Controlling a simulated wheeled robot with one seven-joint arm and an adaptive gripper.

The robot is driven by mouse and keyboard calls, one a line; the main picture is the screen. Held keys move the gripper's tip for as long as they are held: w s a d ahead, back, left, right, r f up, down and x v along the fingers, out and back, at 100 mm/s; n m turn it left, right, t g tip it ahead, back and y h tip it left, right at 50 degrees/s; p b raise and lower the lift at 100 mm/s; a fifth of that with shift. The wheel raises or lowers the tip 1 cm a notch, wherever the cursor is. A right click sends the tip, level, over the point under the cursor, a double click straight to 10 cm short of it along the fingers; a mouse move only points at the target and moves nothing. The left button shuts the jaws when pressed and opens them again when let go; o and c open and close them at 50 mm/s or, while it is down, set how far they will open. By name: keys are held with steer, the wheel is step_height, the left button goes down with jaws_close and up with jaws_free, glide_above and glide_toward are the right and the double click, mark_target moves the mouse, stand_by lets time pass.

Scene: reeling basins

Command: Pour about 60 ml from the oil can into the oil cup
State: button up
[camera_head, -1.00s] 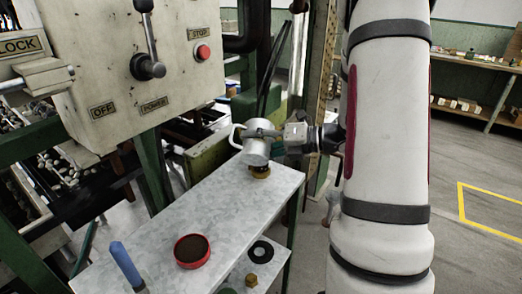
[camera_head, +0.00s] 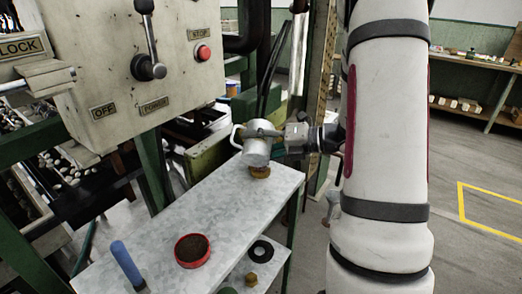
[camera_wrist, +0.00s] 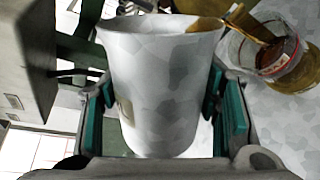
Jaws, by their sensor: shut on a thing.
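The oil can (camera_head: 256,153) is a pale grey metal vessel with a loop handle, held tilted above the far end of the metal-topped table. My gripper (camera_head: 277,136) is shut on it from the right. In the wrist view the can's body (camera_wrist: 165,85) sits between the teal pads of my gripper (camera_wrist: 165,112). Its spout (camera_wrist: 248,24) reaches to the upper right, over the oil cup (camera_wrist: 290,62), which is clear with amber liquid inside. In the head view only a little of the amber cup (camera_head: 260,173) shows below the can. The liquid's exact level is unclear.
The table (camera_head: 225,205) also bears a red-rimmed round tin (camera_head: 192,250) with dark contents and a blue-handled tool (camera_head: 127,264). A lower shelf holds a black ring (camera_head: 260,250) and a brass nut (camera_head: 251,279). The control box (camera_head: 130,70) stands to the left.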

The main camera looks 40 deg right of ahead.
steer(key=shift+f+m+g, duration=0.15)
steer(key=shift+m+g, duration=0.15)
steer(key=shift+m, duration=0.1)
stand_by(0.9)
steer(key=n+b, duration=0.2)
steer(key=n+t+b, duration=0.1)
steer(key=n+b, duration=0.1)
steer(key=shift+a+f+t, duration=0.1)
steer(key=shift+f+t, duration=0.1)
steer(key=shift+t, duration=0.1)
steer(key=shift+s+a+f+n, duration=0.1)
steer(key=shift+n, duration=0.2)
steer(key=shift+h, duration=0.3)
steer(key=shift+s+a+f+n+b, duration=0.1)
steer(key=shift+f+n+b, duration=0.3)
steer(key=shift+b, duration=0.6)
steer(key=shift+s+a+n+t+b, duration=0.2)
steer(key=shift+n+t+b, duration=0.1)
steer(key=shift+t+b, duration=0.1)
